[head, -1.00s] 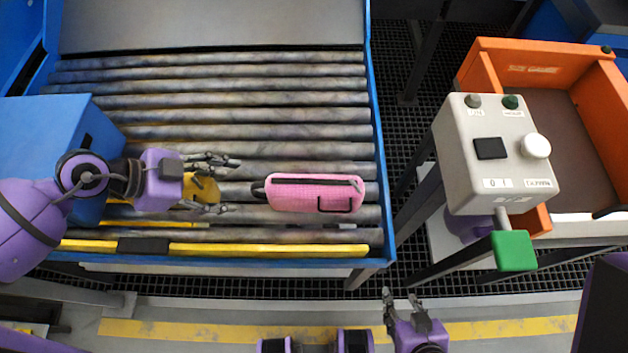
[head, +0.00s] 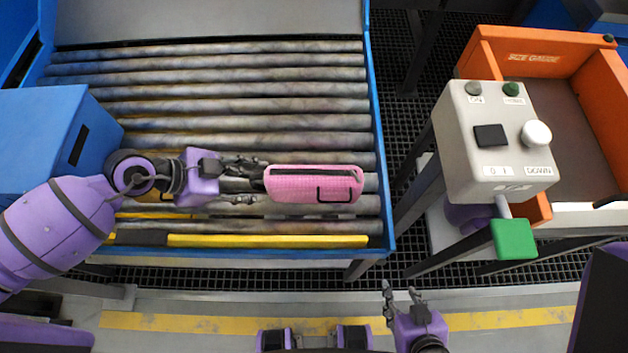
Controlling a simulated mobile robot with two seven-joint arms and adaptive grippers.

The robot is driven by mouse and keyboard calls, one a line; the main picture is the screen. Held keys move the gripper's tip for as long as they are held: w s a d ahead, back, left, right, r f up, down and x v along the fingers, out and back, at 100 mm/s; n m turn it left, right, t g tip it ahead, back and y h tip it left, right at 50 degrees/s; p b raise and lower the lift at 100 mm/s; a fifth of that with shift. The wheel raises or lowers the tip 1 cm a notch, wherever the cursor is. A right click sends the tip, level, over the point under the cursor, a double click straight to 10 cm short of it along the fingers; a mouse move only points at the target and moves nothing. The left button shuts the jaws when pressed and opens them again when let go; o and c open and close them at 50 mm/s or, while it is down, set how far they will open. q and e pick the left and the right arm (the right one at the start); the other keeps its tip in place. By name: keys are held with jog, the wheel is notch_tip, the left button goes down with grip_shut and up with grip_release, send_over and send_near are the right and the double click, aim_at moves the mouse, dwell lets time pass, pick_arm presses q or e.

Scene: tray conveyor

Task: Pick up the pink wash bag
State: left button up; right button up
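The pink wash bag (head: 300,186) lies on the grey rollers of the conveyor (head: 240,104), long side running left to right, with a dark zip along its top. My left gripper (head: 254,180) is at the bag's left end, fingers spread apart and pointing right. The fingertips are at or just short of the bag's left end; I cannot tell whether they touch it. My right gripper (head: 402,294) is low in the picture, in front of the conveyor, with its fingers apart and nothing between them.
A blue box (head: 40,135) stands on the conveyor's left. A yellow bar (head: 265,241) runs along its near edge. To the right are a grey control box (head: 494,140) with a green paddle (head: 513,239) and an orange tray (head: 540,62). Rollers behind the bag are clear.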

pick_arm(q)
grip_shut()
jog(key=shift+r, duration=0.1)
